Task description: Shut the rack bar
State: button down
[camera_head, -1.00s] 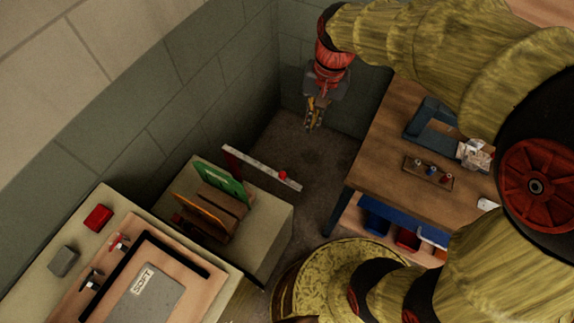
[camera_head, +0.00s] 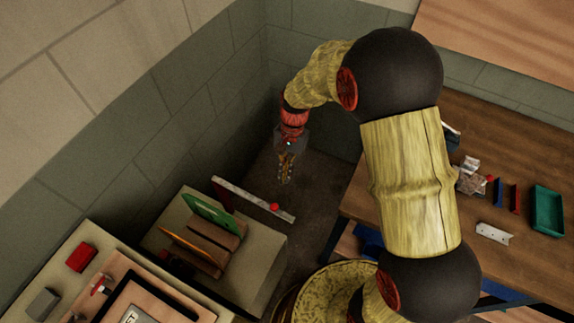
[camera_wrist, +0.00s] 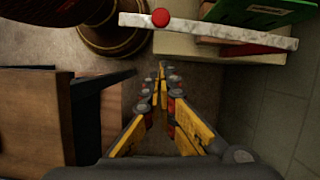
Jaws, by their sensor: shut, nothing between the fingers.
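The rack bar (camera_head: 240,193) is a pale speckled bar with a red knob (camera_head: 274,207). It stands out at an angle from the rack (camera_head: 215,243), away from the green and orange panels, so it is open. In the wrist view the bar (camera_wrist: 225,35) runs across the top, with its red knob (camera_wrist: 161,17) near its left end. My gripper (camera_head: 285,180) points down behind the bar in the head view, over the floor and apart from the bar. In the wrist view my gripper (camera_wrist: 162,68) has its yellow fingers together and empty, below the bar in the picture.
A green panel (camera_head: 212,214) and an orange panel (camera_head: 190,243) stand in the rack on a pale cabinet (camera_head: 262,255). A wooden table (camera_head: 500,150) with a green tray (camera_head: 547,209) is at right. A block wall (camera_head: 190,100) is at left and behind.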

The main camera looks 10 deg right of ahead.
jog(key=s+f, duration=0.1)
jog(key=s+a+f, duration=0.1)
jog(key=s+a+b, duration=0.1)
jog(key=s, duration=0.1)
jog(key=shift+a+f, duration=0.2)
jog(key=shift+f, duration=0.2)
